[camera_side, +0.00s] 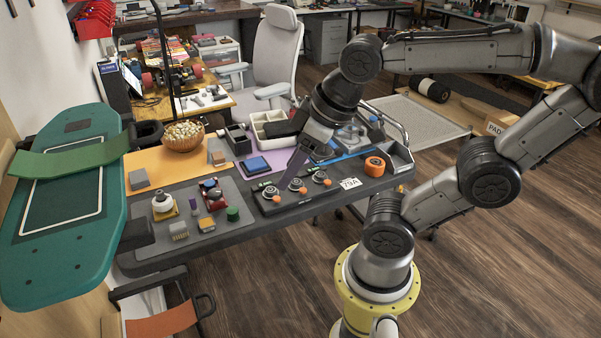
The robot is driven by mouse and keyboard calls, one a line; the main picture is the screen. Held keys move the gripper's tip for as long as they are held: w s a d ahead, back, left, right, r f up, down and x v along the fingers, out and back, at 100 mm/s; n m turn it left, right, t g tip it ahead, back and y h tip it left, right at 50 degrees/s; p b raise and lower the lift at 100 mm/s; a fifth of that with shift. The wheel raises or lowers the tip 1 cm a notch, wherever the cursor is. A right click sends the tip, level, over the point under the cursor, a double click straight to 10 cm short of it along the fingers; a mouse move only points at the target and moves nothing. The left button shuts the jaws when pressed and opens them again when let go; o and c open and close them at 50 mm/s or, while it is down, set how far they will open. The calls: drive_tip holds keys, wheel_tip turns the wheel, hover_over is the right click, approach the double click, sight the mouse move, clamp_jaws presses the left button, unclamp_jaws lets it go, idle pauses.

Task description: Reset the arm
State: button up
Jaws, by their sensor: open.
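My gripper (296,171) hangs over the right part of the dark work table, at the end of my arm, which arches in from the right. Its jaws are open and point down just above a dark board (290,203) that carries several round metal parts with orange knobs. I see nothing held between the jaws. The gap between the jaws and the board parts is too small to judge from this view.
On the grey mat (238,222) stand small parts, including a green cylinder (233,214) and a red part (211,189). A green board (66,213) rises at left.

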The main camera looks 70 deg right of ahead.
drive_tip(key=shift+s+a+f+m, duration=0.15)
drive_tip(key=shift+s+f+m, duration=0.25)
drive_tip(key=shift+s+f, duration=0.3)
drive_tip(key=shift+s+r, duration=0.1)
drive_tip(key=shift+r, duration=0.05)
idle(1.1)
